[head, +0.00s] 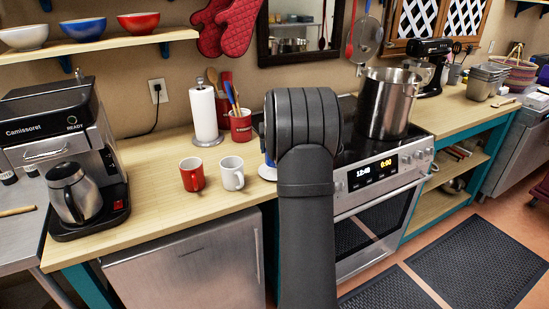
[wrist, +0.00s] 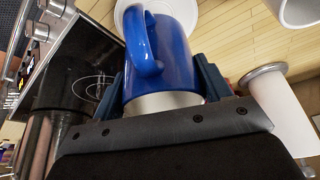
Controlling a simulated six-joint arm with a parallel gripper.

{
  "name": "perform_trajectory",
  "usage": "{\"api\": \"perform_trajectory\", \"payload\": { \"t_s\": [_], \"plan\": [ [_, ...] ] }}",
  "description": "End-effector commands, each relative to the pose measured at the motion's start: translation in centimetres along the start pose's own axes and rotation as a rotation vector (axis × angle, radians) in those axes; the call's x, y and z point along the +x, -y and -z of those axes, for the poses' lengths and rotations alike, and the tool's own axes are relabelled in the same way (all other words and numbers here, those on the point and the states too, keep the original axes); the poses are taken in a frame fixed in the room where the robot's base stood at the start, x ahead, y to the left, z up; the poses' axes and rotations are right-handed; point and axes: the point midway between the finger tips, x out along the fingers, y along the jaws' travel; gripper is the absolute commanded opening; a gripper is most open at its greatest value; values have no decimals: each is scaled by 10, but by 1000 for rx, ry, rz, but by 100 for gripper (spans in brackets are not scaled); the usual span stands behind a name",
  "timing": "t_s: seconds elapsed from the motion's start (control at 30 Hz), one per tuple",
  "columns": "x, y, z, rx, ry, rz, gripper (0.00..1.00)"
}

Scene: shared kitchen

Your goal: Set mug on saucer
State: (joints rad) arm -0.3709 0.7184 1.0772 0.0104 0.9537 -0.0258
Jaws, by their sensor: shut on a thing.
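The blue mug (wrist: 175,55) is between the fingers of my gripper (wrist: 160,76) in the wrist view, with its handle toward the camera's upper left. My gripper is shut on it. The white saucer (wrist: 126,8) shows just beyond the mug in the wrist view, partly covered by it. In the head view, only a sliver of the saucer (head: 266,173) and a bit of blue mug (head: 269,159) show left of my arm, which hides the gripper. I cannot tell whether the mug touches the saucer.
A red mug (head: 192,175) and a white mug (head: 231,174) stand on the wooden counter (head: 150,205) left of the saucer. A paper towel roll (head: 204,115) and a red utensil crock (head: 241,127) stand behind. The stove with a large pot (head: 386,103) is on the right.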

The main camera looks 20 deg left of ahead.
Motion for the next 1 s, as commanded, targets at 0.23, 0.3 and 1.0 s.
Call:
{"api": "perform_trajectory", "payload": {
  "t_s": [0.23,0.3,1.0],
  "plan": [
    [15,4,-3,0,0,-1,37],
    [24,4,-7,0,1,0,37],
    [43,4,-15,-1,0,0,92]
  ]
}}
